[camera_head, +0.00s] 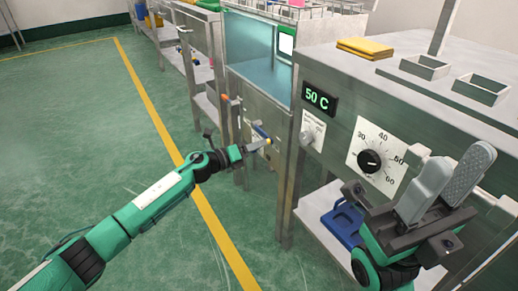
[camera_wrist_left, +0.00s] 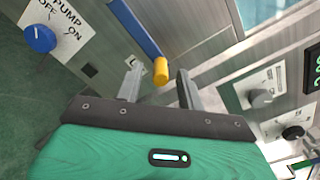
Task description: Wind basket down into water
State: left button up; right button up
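A crank with a blue arm (camera_wrist_left: 136,27) and a yellow knob (camera_wrist_left: 161,70) sits on the front of the steel bath cabinet (camera_head: 262,108). My left gripper (camera_head: 265,143) is at the crank. In the left wrist view its two fingers (camera_wrist_left: 159,86) are apart, with the yellow knob between their tips and a gap on each side. The bath has a teal window (camera_head: 252,45); a wire rack (camera_head: 290,12) shows at its top edge. I cannot make out a basket under the water.
The right cabinet carries a 50 C display (camera_head: 320,99) and a temperature dial (camera_head: 370,161). A blue pump knob (camera_wrist_left: 40,38) is on the left panel. A blue object (camera_head: 343,222) lies on the lower shelf. The green floor at left is clear.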

pick_arm(q)
jog(key=shift+w+d, duration=0.35)
jog(key=shift+d, duration=0.2)
grip_shut()
